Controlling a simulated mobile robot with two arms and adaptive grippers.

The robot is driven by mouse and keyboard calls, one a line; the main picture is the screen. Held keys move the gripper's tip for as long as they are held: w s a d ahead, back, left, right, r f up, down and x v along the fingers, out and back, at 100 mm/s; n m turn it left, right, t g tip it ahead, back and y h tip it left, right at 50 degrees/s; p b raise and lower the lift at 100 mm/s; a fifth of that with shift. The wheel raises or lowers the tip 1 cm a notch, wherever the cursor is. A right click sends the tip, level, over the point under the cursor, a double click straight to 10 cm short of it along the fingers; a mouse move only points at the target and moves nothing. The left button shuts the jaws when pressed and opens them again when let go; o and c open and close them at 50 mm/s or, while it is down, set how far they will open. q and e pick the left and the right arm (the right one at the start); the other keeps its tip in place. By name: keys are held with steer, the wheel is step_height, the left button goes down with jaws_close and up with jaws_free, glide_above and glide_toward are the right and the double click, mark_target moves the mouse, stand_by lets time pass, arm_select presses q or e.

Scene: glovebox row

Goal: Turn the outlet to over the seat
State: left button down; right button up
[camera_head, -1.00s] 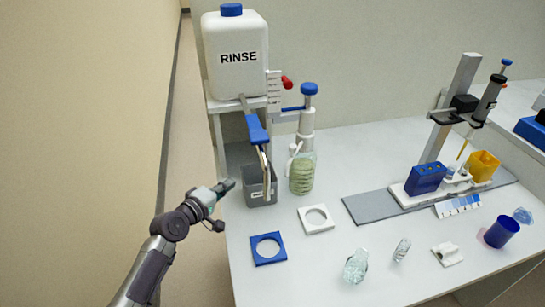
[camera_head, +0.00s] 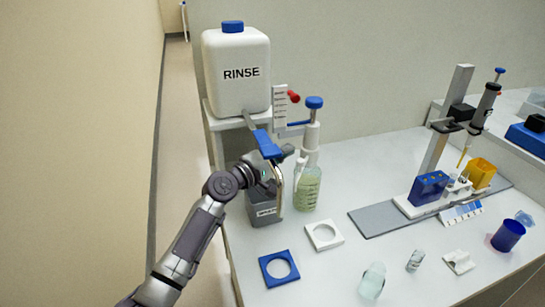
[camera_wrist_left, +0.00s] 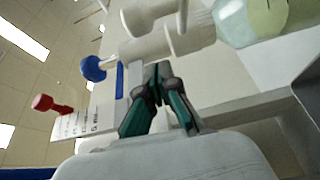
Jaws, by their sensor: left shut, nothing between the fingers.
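The RINSE tank (camera_head: 236,72) stands on its raised white shelf, with a blue lever-like part (camera_head: 268,145) below its front. A thin bent tube (camera_head: 281,190) hangs under this part, at the grey bin (camera_head: 262,212); the arm hides part of it. The bottle (camera_head: 308,188) with a blue-topped white dispenser (camera_head: 312,130) stands to its right. My left gripper (camera_head: 287,151) is shut and empty, close to the blue part and dispenser; contact cannot be told. In the left wrist view its fingers (camera_wrist_left: 160,98) are together beside the white dispenser body (camera_wrist_left: 165,30). My right gripper is out of view.
A blue holed plate (camera_head: 279,252) and a white holed plate (camera_head: 324,244) lie at the front of the bench. A red knob (camera_head: 294,97) sticks out beside the scale card (camera_head: 280,104). The pipette stand (camera_head: 440,120) is farther right.

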mark_target(298, 164)
arm_select(q)
steer(key=shift+s+d+f+p, duration=0.1)
steer(key=shift+s+d+p, duration=0.25)
steer(key=shift+s, duration=0.45)
steer(key=shift+s+d+f+p, duration=0.1)
steer(key=shift+s+d+p, duration=0.25)
steer(key=shift+s, duration=0.45)
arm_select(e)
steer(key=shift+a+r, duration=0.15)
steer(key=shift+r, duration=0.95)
arm_select(q)
steer(key=d+p, duration=0.1)
steer(key=p, duration=0.1)
steer(key=s+n+t+y+p, duration=0.1)
steer(key=p, duration=0.1)
steer(key=shift+d+r+y+p, duration=0.25)
steer(key=shift+d+y+p, duration=0.05)
steer(key=shift+d+p, duration=0.1)
steer(key=shift+d+f, duration=0.2)
steer(key=shift+d, duration=0.05)
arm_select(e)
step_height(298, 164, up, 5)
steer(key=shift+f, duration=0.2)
